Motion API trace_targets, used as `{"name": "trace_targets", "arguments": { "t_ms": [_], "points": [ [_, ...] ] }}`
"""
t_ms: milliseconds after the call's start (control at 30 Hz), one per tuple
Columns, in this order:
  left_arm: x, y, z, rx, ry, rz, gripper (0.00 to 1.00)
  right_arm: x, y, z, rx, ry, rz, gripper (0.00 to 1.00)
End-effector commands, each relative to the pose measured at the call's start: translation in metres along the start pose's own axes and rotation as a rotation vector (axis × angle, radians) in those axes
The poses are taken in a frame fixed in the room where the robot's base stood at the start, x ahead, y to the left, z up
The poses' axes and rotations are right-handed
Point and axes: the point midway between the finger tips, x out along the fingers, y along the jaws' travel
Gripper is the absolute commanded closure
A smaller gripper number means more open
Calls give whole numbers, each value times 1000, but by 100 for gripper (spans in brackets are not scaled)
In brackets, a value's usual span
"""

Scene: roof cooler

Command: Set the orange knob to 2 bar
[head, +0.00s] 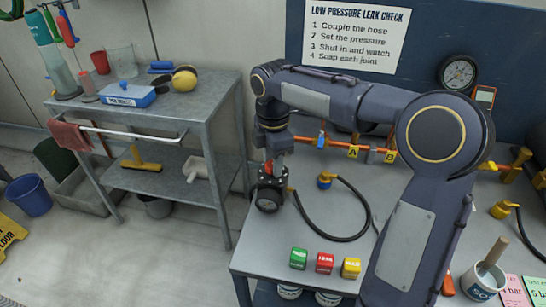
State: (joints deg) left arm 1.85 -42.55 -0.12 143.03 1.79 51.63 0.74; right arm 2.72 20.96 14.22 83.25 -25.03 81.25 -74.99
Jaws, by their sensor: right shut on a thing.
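My right arm comes in from the bottom right, bends at the elbow and reaches left across the bench. Its gripper (272,160) points down at the bench's left end, above a dark regulator body with a small round gauge (268,199). The gripper is shut on the orange knob (268,168), of which only a sliver shows between the fingers. The knob's setting and the gauge reading are too small to read. A larger black dial (459,73) on the back panel is also unreadable. My left gripper is out of view.
An orange pipe (308,140) with yellow tags A and B runs behind my forearm. A black hose (330,239) loops on the bench. Green (299,258), red (325,263) and yellow (351,268) blocks stand at the front edge. A cart (205,98) stands left.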

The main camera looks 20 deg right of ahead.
Motion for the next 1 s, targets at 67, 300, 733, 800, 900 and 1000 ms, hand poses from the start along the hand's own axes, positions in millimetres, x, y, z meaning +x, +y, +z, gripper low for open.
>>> {"name": "trace_targets", "arguments": {
  "t_ms": [67,300,733,800,900,1000],
  "points": [
    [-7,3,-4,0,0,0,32,-4,0,0,56,-1,-2,87],
    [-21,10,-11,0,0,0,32,-4,0,-1,275,0,-2,87],
    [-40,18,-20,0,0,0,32,-3,0,0,684,-1,-1,87],
    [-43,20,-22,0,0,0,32,-3,0,0,750,-1,-1,87],
    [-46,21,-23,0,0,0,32,-2,0,0,845,-1,-1,87],
    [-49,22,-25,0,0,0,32,-2,0,0,940,-1,0,87]
  ]
}}
